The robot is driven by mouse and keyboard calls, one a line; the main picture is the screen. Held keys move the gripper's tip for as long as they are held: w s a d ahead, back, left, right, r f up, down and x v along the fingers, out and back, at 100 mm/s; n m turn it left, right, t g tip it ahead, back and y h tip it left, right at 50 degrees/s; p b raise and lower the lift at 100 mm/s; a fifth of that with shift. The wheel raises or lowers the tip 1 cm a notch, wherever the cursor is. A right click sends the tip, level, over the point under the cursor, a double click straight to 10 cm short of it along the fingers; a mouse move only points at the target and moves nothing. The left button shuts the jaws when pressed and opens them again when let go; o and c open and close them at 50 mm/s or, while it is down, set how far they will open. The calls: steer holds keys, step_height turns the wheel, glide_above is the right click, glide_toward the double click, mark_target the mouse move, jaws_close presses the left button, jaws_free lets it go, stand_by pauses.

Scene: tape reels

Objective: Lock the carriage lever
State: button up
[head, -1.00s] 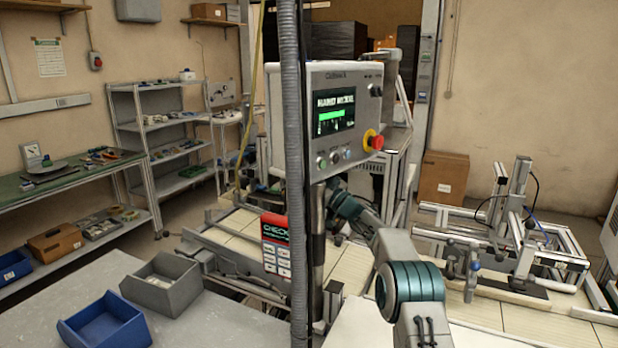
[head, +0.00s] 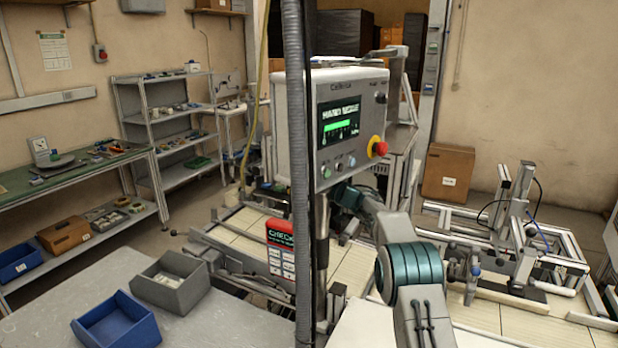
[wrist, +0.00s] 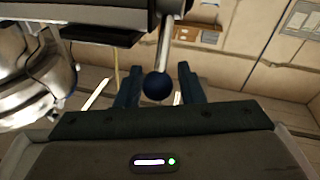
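In the wrist view a lever with a dark blue ball knob (wrist: 157,87) on a bright metal rod (wrist: 165,45) hangs from a grey housing (wrist: 90,10). My gripper (wrist: 158,82) is open, its two dark fingers on either side of the knob. There is a gap on each side, with the right one wider. I cannot tell how deep the knob sits between the fingers. In the head view my teal-and-grey arm reaches up behind the control panel (head: 345,125). My gripper and the lever are hidden there.
The panel has a lit screen and a red stop button (head: 377,147). A grey bin (head: 170,282) and a blue bin (head: 116,322) stand on the worktop at front left. A metal-framed fixture (head: 515,240) stands at right. A round metal part (wrist: 30,70) is left of the lever.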

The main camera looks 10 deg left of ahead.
steer(key=shift+o, duration=0.3)
steer(key=shift+d, duration=0.1)
steer(key=shift+s+d+f+b, duration=0.25)
steer(key=shift+d+b, duration=0.1)
steer(key=shift+d, duration=0.1)
steer(key=b+v, duration=0.4)
steer(key=v, duration=0.8)
steer(key=shift+s+d+b, duration=0.2)
steer(key=shift+s+b, duration=0.05)
steer(key=shift+b, duration=0.05)
